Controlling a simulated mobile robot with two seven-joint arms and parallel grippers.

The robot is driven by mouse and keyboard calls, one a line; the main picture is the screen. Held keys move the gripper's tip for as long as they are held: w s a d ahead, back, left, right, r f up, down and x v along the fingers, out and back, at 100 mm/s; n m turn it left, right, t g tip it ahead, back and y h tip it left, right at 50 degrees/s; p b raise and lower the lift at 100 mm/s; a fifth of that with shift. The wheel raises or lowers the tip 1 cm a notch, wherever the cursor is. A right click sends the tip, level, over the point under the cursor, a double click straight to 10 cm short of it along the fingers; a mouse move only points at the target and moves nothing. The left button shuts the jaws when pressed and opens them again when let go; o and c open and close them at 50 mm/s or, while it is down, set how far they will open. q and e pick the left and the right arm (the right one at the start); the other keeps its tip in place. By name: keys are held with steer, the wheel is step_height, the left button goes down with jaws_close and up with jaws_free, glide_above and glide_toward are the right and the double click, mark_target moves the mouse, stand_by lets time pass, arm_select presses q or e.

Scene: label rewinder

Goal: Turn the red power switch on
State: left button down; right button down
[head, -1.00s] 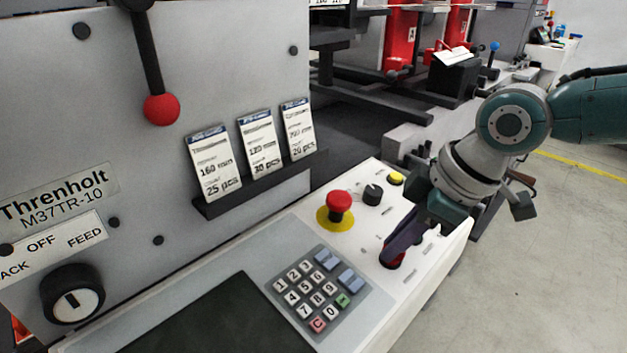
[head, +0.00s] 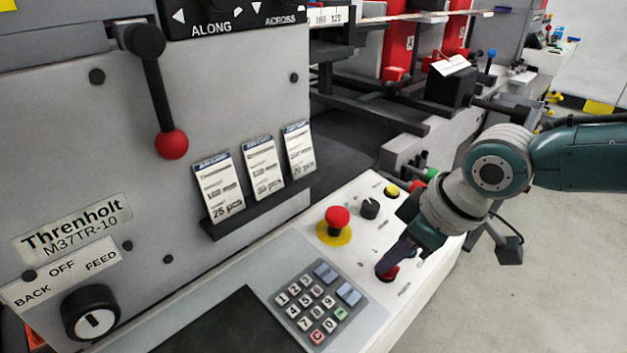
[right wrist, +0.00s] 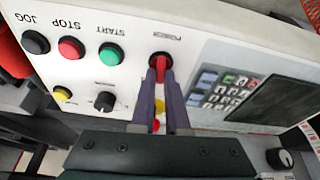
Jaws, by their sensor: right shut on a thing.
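The red power switch (head: 389,272) is a red knob in a dark round base on the white sloped control panel (head: 300,240). In the right wrist view the power switch (right wrist: 159,66) sits below a small label. My right gripper (head: 388,266) reaches down to it from the right. In the right wrist view its two purple fingers (right wrist: 160,80) are on both sides of the red knob and closed on it. Fingers hide part of the switch in the head view. My left gripper is out of view.
A red emergency button (head: 337,217) on a yellow disc, a black knob (head: 370,208) and a keypad (head: 318,302) are close by on the panel. Green (right wrist: 111,54), red (right wrist: 71,48) and black (right wrist: 36,42) buttons line one side of the switch. Floor lies free at right.

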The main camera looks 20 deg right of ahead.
steer(key=m+p, duration=0.2)
steer(key=m, duration=0.1)
steer(key=shift+r+h+p, duration=0.15)
steer(key=shift+h+p, duration=0.2)
steer(key=shift+h, duration=0.05)
steer(key=shift+m+h+p, duration=0.3)
steer(key=shift+m+p, duration=0.5)
steer(key=shift+m, duration=0.7)
steer(key=c, duration=0.9)
jaws_free()
